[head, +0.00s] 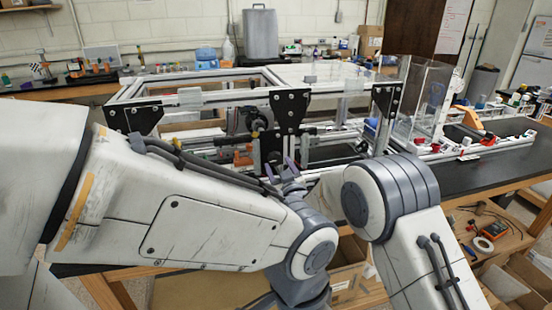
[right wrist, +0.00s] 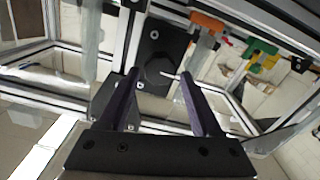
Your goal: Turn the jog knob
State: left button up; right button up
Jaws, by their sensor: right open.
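The jog knob (right wrist: 160,71) is a round black knob with a white pointer line, on a black plate (right wrist: 162,40) in the right wrist view. My right gripper (right wrist: 160,74) is open; its two dark purple fingers show on either side of the knob in the picture. I cannot tell whether the tips reach around it or stop short. In the head view the right gripper (head: 280,168) shows as small purple fingertips in front of the frame's middle bracket. I cannot make out the knob clearly there. My left gripper is not in view; only its arm crosses the lower left.
The aluminium extrusion frame (head: 200,98) stands on the black bench (head: 490,160), with black bracket plates (head: 290,108). An orange and a green part (right wrist: 258,50) sit right of the knob in the wrist view. A clear panel (head: 422,95) stands at right.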

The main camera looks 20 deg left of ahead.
aim_at(276, 161)
jog(key=shift+p+x, duration=0.3)
jog(key=shift+x, duration=1.6)
grip_shut()
jog(key=shift+f+m+b, duration=0.2)
jog(key=shift+m+b, duration=0.5)
jog(key=shift+b, duration=0.3)
jog(key=m+b, duration=1)
jog(key=b, duration=0.1)
jog(key=shift+m, duration=0.3)
jog(key=m+b, duration=0.4)
jog(key=shift+r+m+b, duration=0.1)
jog(key=shift+m+b, duration=0.5)
jog(key=shift+m, duration=0.1)
